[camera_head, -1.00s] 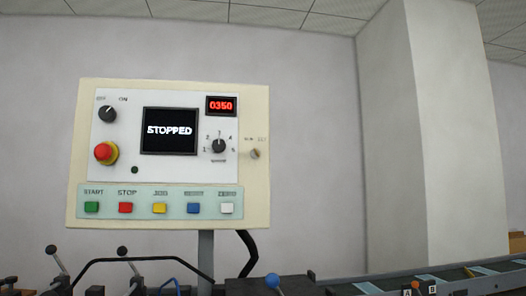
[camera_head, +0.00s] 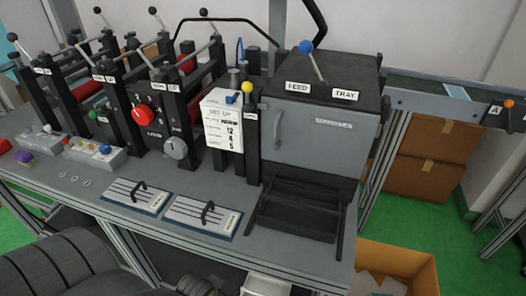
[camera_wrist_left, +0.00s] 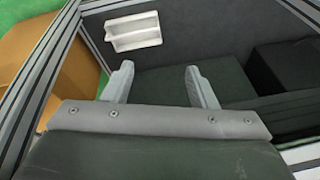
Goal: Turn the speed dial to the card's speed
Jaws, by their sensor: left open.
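A white set-up card (camera_head: 222,120) stands upright on the front of the machine in the head view. Its heading reads SET UP, and below are several small lines with figures that look like 12, 4 and 5; which line names the speed is too small to tell. My right gripper is not in view.
A red knob (camera_head: 143,115) and a grey knob (camera_head: 176,148) sit left of the card. A grey cabinet (camera_head: 318,130) with a blue-topped lever (camera_head: 306,47) stands to its right. Two plates with handles lie on the bench (camera_head: 100,182). Cardboard boxes (camera_head: 424,160) stand at right.

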